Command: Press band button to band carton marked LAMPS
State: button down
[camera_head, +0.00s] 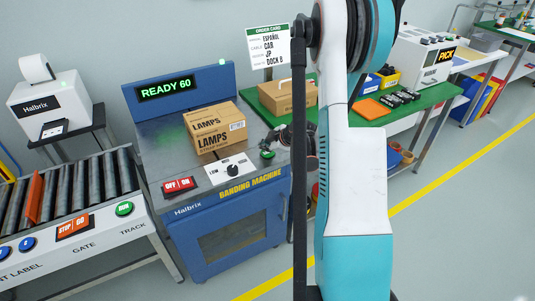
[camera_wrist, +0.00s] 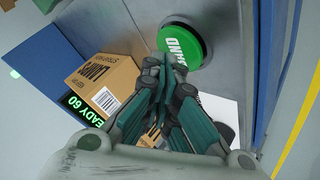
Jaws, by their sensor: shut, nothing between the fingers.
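The carton marked LAMPS (camera_head: 216,128) lies on the grey top of the blue banding machine (camera_head: 232,232). It also shows in the wrist view (camera_wrist: 103,83), left of my fingers. The green band button (camera_wrist: 187,40) is round with white lettering and sits just beyond my fingertips in the wrist view. In the head view the green button (camera_head: 267,154) is at the machine's right front edge. My gripper (camera_wrist: 163,52) is shut and empty, its tips near the button's left edge; I cannot tell whether they touch. In the head view my arm partly hides the gripper (camera_head: 283,150).
The machine's display (camera_head: 167,88) reads READY 60. A red OFF/ON switch (camera_head: 179,185) and a dial (camera_head: 232,170) are on its front panel. A roller conveyor (camera_head: 75,195) stands at left. A green table (camera_head: 430,97) with another carton (camera_head: 285,96) stands behind.

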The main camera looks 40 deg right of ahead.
aim_at(266, 154)
jog(key=shift+f, duration=0.5)
dwell(0.7)
dwell(0.3)
jog(key=shift+r+p, duration=0.5)
jog(key=shift+r, duration=0.45)
jog(key=shift+r+p, duration=1.5)
jog(key=shift+r, duration=1.05)
jog(key=shift+f, duration=0.1)
